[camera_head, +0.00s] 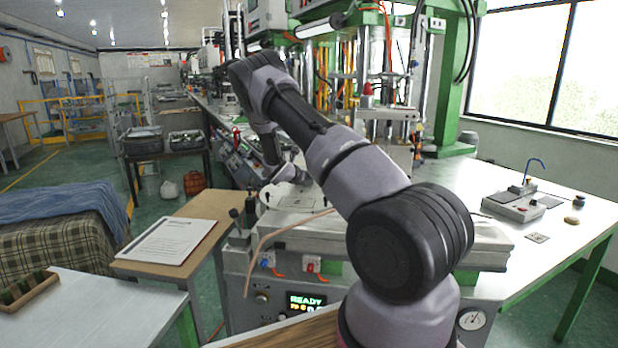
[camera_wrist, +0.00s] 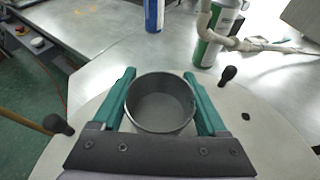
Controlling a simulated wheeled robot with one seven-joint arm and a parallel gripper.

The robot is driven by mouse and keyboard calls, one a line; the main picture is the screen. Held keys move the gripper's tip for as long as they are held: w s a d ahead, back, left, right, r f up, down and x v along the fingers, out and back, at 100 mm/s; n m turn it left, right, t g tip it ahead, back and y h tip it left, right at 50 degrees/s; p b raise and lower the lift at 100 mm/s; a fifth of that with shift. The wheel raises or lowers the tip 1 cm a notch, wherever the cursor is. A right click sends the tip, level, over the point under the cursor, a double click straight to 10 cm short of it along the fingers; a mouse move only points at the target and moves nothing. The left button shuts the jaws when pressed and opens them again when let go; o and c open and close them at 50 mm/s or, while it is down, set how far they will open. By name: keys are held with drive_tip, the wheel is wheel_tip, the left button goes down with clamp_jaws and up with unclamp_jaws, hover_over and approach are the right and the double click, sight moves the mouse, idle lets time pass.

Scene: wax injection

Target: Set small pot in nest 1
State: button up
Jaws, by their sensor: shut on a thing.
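The small pot (camera_wrist: 160,104) is a grey, open-topped round cup, empty inside as far as I see. My gripper (camera_wrist: 159,75) is shut on it, with one teal finger along its left side and one along its right. Below the pot is a pale rounded plate (camera_wrist: 262,150). Whether the pot touches this plate or hangs just above it, I cannot tell. No nest marked 1 can be made out; the surface right under the pot is hidden. In the head view the arm reaches over the machine, and the fingers and pot are too small and covered to tell.
Black knobs stand on the plate, right (camera_wrist: 228,76) and left (camera_wrist: 58,124) of the gripper. A blue-and-white can (camera_wrist: 154,15) and a green-and-white container (camera_wrist: 216,40) with a pale hose stand beyond. The bench right of the machine has free room around a grey device (camera_head: 514,205).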

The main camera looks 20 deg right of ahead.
drive_tip(key=o, duration=1.3)
drive_tip(key=shift+f, duration=0.1)
drive_tip(key=shift+s+a+r, duration=0.15)
drive_tip(key=shift+a+r, duration=0.1)
drive_tip(key=v, duration=1.1)
drive_tip(key=shift+r, duration=0.15)
drive_tip(key=s+r+m+g+y, duration=0.5)
drive_tip(key=s+r+m, duration=1.2)
drive_tip(key=s, duration=0.3)
drive_tip(key=s+a+r+m+t+y, duration=0.1)
drive_tip(key=s+a+r+m+y, duration=0.1)
drive_tip(key=s, duration=0.5)
drive_tip(key=s+a+r+m+t+y, duration=0.1)
drive_tip(key=s+a+r+m+y, duration=0.2)
drive_tip(key=s+a+r+m, duration=0.2)
drive_tip(key=s+a+r+m+t+y, duration=0.2)
drive_tip(key=s+a, duration=0.4)
drive_tip(key=s, duration=0.5)
drive_tip(key=shift+a+r+m+y, duration=0.1)
drive_tip(key=shift+r+m+y, duration=0.4)
drive_tip(key=shift+r+m, duration=0.65)
